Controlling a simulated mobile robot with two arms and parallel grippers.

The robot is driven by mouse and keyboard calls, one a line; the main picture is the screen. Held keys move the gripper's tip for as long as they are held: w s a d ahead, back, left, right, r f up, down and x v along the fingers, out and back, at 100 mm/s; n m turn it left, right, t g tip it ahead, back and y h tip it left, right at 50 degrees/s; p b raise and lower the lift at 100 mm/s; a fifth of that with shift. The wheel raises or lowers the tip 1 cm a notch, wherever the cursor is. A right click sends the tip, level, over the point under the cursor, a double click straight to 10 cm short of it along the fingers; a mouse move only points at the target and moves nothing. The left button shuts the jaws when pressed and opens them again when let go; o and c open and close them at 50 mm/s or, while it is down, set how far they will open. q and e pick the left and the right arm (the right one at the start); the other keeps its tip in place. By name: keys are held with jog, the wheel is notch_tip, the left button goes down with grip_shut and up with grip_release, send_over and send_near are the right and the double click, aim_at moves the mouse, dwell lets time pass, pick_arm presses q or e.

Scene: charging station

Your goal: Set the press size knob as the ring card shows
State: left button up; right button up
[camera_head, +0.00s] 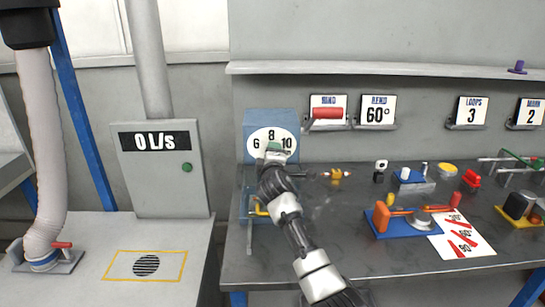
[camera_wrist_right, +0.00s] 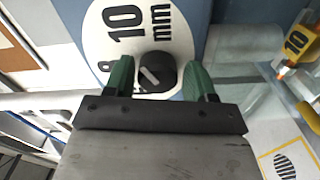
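The press size dial, a blue block with a white face (camera_head: 258,134) marked 6, 8 and 10, stands at the bench's left back. In the right wrist view its face (camera_wrist_right: 103,42) shows "10 mm" and a round black knob (camera_wrist_right: 156,73) with a pale pointer line. My right gripper (camera_head: 275,150) is at the dial and covers the knob in the head view. Its green fingers (camera_wrist_right: 160,80) are apart, one on each side of the knob; contact is unclear. My left gripper is out of view.
Sign cards stand along the back wall, including "60°" (camera_head: 378,110) and "LOOPS 3" (camera_head: 468,112). A blue fixture with orange handles (camera_head: 400,219) and a white sheet with red marks (camera_head: 462,238) lie right of my arm. A grey "0 L/s" box (camera_head: 160,170) stands left.

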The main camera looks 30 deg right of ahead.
jog(key=shift+o, duration=0.8)
jog(key=v, duration=1)
jog(key=shift+s+a+b, duration=0.3)
jog(key=shift+b, duration=0.05)
